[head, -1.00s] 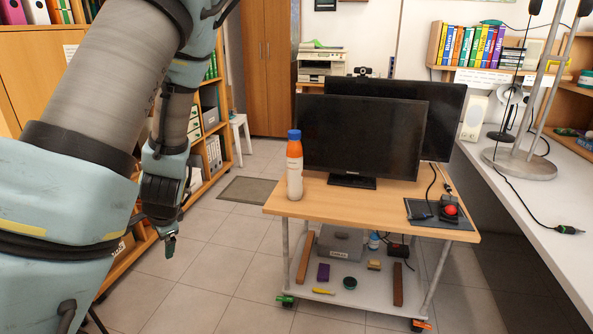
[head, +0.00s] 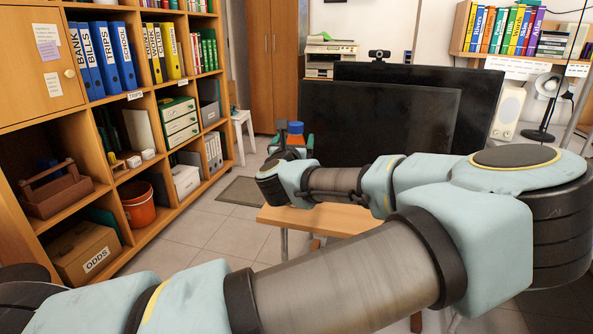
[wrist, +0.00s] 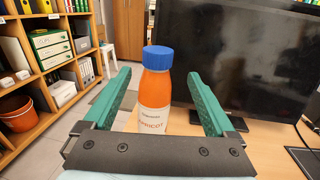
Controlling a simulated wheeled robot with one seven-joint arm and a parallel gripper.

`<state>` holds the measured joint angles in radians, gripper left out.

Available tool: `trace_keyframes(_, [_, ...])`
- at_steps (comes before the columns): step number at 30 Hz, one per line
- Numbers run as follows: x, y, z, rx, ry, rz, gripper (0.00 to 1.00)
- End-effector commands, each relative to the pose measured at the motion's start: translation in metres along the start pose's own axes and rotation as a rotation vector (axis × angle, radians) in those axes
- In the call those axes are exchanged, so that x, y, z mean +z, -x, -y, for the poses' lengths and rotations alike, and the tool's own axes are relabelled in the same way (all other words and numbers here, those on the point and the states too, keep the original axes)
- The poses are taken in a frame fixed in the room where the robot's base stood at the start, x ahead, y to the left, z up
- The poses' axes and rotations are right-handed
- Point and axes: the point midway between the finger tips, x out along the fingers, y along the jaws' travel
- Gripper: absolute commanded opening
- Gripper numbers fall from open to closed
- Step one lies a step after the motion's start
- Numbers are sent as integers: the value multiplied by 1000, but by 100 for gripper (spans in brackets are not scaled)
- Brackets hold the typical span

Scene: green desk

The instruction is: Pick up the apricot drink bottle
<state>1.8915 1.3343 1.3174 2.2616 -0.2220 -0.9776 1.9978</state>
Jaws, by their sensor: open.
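The apricot drink bottle (wrist: 155,100) stands upright in the wrist view, orange with a blue cap and a white label reading "APRICOT". Its lower end is hidden behind my gripper's dark body. My gripper (wrist: 157,74) is open, with one green finger to the left of the bottle and one to the right. A visible gap separates each finger from the bottle in the picture. In the head view, my gripper (head: 288,142) hides most of the bottle; only its blue cap (head: 296,128) and a little orange show.
A black monitor (head: 385,120) stands close to the right of the bottle, with a second screen behind. A shelf unit (head: 150,93) with binders stands at the left. Open floor lies between.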

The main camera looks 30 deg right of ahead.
Motion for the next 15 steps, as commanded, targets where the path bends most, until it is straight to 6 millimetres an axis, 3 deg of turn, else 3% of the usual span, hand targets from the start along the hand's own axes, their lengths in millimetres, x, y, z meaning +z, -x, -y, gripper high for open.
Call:
trace_keyframes(6, [0, -33, -2, 2, 4, -2, 90])
trace_keyframes(15, [1, -60, -5, 5, 6, -3, 90])
